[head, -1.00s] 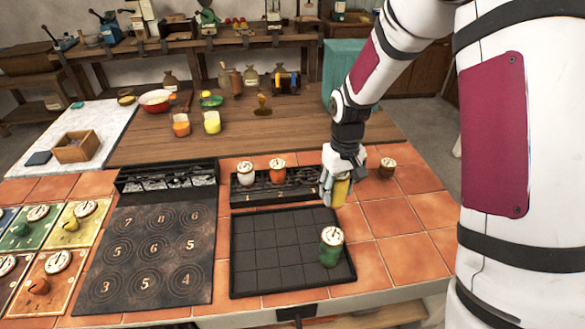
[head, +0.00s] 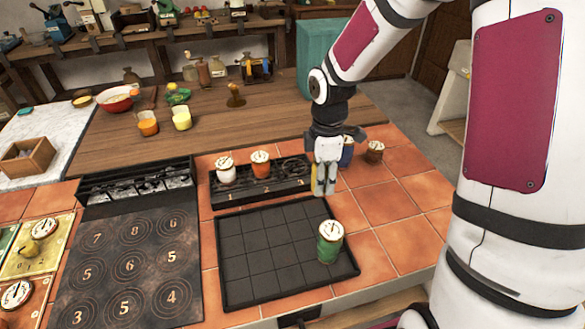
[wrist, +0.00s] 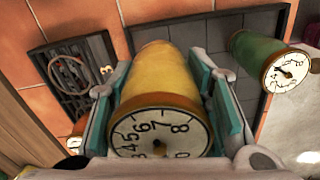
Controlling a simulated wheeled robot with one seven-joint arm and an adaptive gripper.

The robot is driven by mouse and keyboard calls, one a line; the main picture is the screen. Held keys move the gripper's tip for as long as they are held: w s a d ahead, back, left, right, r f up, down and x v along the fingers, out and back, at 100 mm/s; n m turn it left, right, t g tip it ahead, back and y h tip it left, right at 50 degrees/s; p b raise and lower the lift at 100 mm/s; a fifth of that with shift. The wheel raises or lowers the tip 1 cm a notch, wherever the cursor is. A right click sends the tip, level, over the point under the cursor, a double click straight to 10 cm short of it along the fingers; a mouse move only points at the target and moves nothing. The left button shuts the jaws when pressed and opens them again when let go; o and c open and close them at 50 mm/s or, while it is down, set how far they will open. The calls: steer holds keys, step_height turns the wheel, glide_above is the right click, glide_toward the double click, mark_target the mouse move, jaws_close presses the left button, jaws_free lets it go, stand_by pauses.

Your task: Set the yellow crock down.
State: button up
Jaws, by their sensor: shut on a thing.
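The yellow crock (wrist: 163,75) shows in the wrist view between the teal-padded fingers of my gripper (wrist: 165,100), its numbered dial lid toward the camera. My gripper is shut on it. I cannot tell whether the crock touches the tiles. A green crock (head: 330,246) stands on the tray's right side and also shows in the wrist view (wrist: 265,60).
The rack holds a white crock (head: 226,172) and an orange crock (head: 260,165); its third place (head: 292,167) is empty. A blue crock (head: 347,152) stands close behind my gripper, a brown crock (head: 375,151) farther right. Tiles (head: 385,205) right of my gripper are clear.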

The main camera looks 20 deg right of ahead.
steer(key=w, duration=0.5)
steer(key=w+a+f, duration=0.1)
steer(key=w, duration=0.4)
steer(key=w+a+b, duration=0.1)
steer(key=w, duration=0.4)
steer(key=shift+w+a+f, duration=0.1)
steer(key=shift+w+f, duration=0.25)
steer(key=shift+f, duration=1.7)
steer(key=shift+f, duration=0.1)
steer(key=o, duration=1.5)
steer(key=shift+f, duration=0.1)
